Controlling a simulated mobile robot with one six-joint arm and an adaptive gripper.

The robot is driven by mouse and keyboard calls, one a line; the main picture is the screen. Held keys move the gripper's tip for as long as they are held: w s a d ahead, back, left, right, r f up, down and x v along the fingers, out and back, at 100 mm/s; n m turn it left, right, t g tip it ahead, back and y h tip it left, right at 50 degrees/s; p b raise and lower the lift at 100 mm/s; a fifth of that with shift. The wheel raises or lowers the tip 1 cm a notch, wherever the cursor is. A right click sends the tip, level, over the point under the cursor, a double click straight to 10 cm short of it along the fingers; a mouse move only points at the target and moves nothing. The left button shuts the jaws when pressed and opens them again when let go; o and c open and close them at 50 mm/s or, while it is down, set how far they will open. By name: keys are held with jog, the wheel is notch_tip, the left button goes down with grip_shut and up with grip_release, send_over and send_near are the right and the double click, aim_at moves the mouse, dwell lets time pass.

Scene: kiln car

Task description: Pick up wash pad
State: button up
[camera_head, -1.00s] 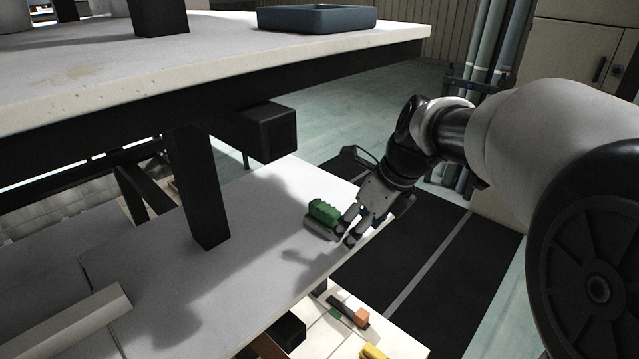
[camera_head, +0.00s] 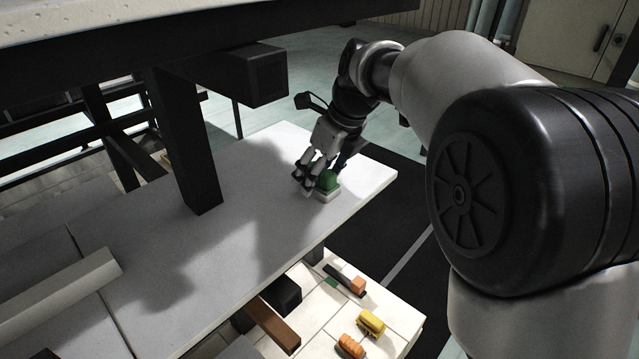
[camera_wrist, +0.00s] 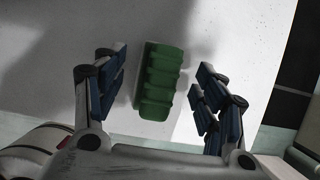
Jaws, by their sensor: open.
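The wash pad has a ridged green top (camera_wrist: 160,82) and a pale base (camera_head: 329,194). It lies on the light shelf (camera_head: 230,250) near its far right end. My gripper (camera_head: 315,184) is low over the shelf at the pad, and its fingers partly hide it in the head view. In the wrist view my gripper (camera_wrist: 162,90) is open, with one blue-padded finger set on each side of the green top and gaps showing on both sides. I cannot tell whether the fingertips touch the shelf.
A dark post (camera_head: 185,140) and a thick dark beam end (camera_head: 262,75) stand left of my arm, under the upper deck (camera_head: 90,15). A yellow item (camera_head: 371,322) and an orange item (camera_head: 350,346) lie on the lower level. The shelf around the pad is clear.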

jog(key=shift+c, duration=0.2)
jog(key=c, duration=1.2)
jog(key=shift+o, duration=0.2)
jog(key=shift+r, duration=0.1)
jog(key=shift+r+p, duration=0.5)
jog(key=shift+r, duration=0.05)
jog(key=shift+s+d+r, duration=0.1)
jog(key=shift+d+r, duration=0.05)
jog(key=shift+r, duration=0.15)
jog(key=s+d+p, duration=0.3)
jog(key=s+d, duration=0.9)
jog(key=shift+s+d+f, duration=0.2)
jog(key=shift+s+d, duration=0.05)
jog(key=o, duration=0.6)
jog(key=c, duration=0.8)
